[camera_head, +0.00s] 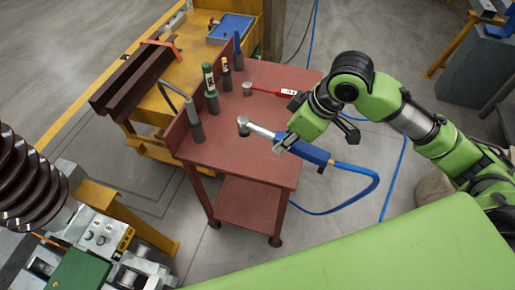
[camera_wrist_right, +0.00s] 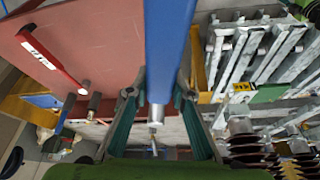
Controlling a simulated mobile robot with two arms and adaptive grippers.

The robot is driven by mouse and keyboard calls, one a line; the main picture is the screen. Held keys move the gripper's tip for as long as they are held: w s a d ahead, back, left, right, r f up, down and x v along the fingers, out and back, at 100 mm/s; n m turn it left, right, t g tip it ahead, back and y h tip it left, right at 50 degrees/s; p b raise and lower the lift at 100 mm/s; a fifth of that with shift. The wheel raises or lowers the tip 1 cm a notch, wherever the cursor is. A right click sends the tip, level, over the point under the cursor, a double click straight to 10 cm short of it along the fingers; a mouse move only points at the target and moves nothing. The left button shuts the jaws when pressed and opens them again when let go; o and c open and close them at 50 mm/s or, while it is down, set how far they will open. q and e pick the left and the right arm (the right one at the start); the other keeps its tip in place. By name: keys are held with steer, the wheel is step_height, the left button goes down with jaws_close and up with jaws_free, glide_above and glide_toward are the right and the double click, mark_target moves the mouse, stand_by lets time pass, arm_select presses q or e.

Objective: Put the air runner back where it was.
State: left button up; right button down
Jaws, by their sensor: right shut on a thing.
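The air runner has a blue body (camera_head: 303,150) and a grey metal head (camera_head: 243,122). A blue hose (camera_head: 372,178) runs from its rear end. My right gripper (camera_head: 286,143) is shut around the tool's middle, over the front right part of the red cart top (camera_head: 225,160). In the right wrist view the blue body (camera_wrist_right: 168,45) passes between the two fingers (camera_wrist_right: 157,105), with the metal tip (camera_wrist_right: 155,118) beyond them. The gap between tool and cart top is too small to judge. My left gripper is not in view.
Holders with upright tools, such as a green-handled one (camera_head: 209,80), line the cart's left edge. A red-handled tool (camera_head: 285,92) lies at the back. A yellow bench (camera_head: 165,95) with dark beams adjoins at left. The cart's front left is bare.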

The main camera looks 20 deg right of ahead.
steer(key=shift+d+f+n, duration=0.2)
steer(key=shift+f+n, duration=0.3)
steer(key=shift+f, duration=0.2)
steer(key=shift+f+n+y, duration=0.3)
steer(key=shift+n, duration=0.1)
steer(key=shift+a+f+g, duration=0.15)
steer(key=shift+g, duration=0.15)
steer(key=shift+n, duration=0.4)
steer(key=w+f, duration=0.3)
steer(key=w, duration=0.1)
steer(key=w+a+f+p, duration=0.1)
steer(key=w+f, duration=0.2)
steer(key=w, duration=0.2)
steer(key=w+f, duration=0.3)
steer(key=w, duration=0.1)
steer(key=shift+w+a+f+p, duration=0.1)
steer(key=shift+w+a+p, duration=0.1)
steer(key=shift+a+p, duration=0.15)
steer(key=shift+w+f, duration=0.2)
steer(key=shift+f, duration=0.15)
step_height(320, 180, down, 2)
steer(key=shift+f+p, duration=0.1)
steer(key=shift+p, duration=0.4)
steer(key=shift+w+f, duration=0.1)
steer(key=shift+f, duration=0.45)
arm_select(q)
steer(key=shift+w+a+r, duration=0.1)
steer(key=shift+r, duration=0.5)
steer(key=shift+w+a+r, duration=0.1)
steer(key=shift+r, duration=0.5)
